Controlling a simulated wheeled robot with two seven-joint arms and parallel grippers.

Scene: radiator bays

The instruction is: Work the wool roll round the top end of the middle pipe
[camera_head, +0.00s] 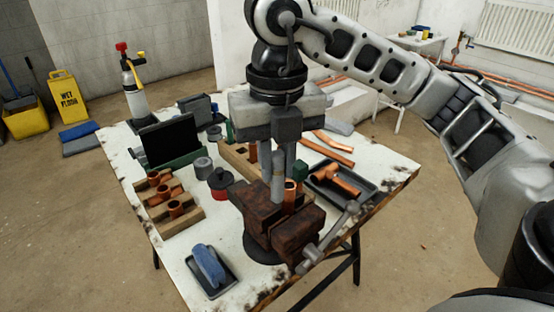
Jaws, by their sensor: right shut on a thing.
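My right gripper (278,162) points down above the rusty vise (262,200) at the middle of the table. It is shut on a slim grey upright piece, which looks like the wool roll (277,182); the fingers hide part of it. A copper pipe (289,197) stands upright by the vise jaws, just right of the roll's lower end. I cannot tell whether roll and pipe touch, and the gripper partly covers the area behind. My left gripper is out of view.
A wooden block with copper fittings (174,208) lies left of the vise. A dark tray of copper parts (342,186) lies right. A blue item (208,264) sits in a small front tray. The vise handle (325,243) juts toward the front.

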